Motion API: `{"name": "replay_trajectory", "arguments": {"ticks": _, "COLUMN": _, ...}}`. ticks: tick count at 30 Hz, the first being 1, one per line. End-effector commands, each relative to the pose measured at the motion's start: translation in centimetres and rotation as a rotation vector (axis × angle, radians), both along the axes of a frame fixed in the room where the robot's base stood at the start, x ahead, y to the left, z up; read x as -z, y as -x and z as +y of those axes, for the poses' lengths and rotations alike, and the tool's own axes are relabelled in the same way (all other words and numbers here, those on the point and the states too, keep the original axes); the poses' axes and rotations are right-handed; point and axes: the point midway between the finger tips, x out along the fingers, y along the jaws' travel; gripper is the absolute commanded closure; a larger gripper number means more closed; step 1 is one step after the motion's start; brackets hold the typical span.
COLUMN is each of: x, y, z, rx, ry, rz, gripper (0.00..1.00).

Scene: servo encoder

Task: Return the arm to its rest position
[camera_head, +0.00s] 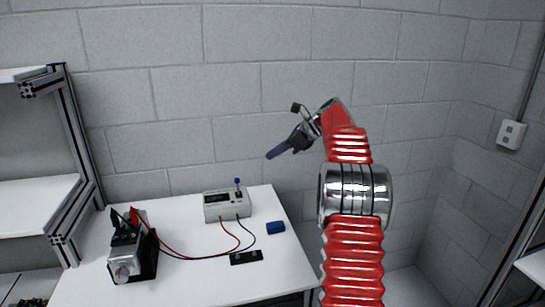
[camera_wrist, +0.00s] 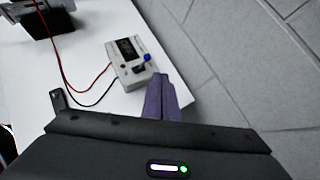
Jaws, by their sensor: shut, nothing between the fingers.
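My gripper (camera_head: 276,152) is at the end of my raised red and silver arm (camera_head: 348,190), above and beyond the right part of the white table. Its purple fingers are shut and empty and point left and slightly down in the head view. In the wrist view the shut gripper fingers (camera_wrist: 164,98) show next to the grey meter box, with the wall behind. The gripper touches nothing that I can see.
The white table (camera_head: 190,270) holds a grey meter box (camera_head: 227,206) with a blue knob, a motor-like device (camera_head: 130,250) with red and black clips, a blue block (camera_head: 276,228) and a black strip (camera_head: 246,257). Red and black wires join the devices. A shelf frame (camera_head: 75,150) stands left.

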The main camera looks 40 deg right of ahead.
Motion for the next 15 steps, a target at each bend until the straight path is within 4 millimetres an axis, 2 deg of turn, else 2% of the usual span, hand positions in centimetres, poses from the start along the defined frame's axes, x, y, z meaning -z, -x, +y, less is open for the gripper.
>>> {"name": "replay_trajectory", "arguments": {"ticks": 15, "x": 0.01, "y": 0.02, "z": -0.05, "rx": -0.02, "ry": 0.022, "rz": -0.012, "gripper": 1.0}}
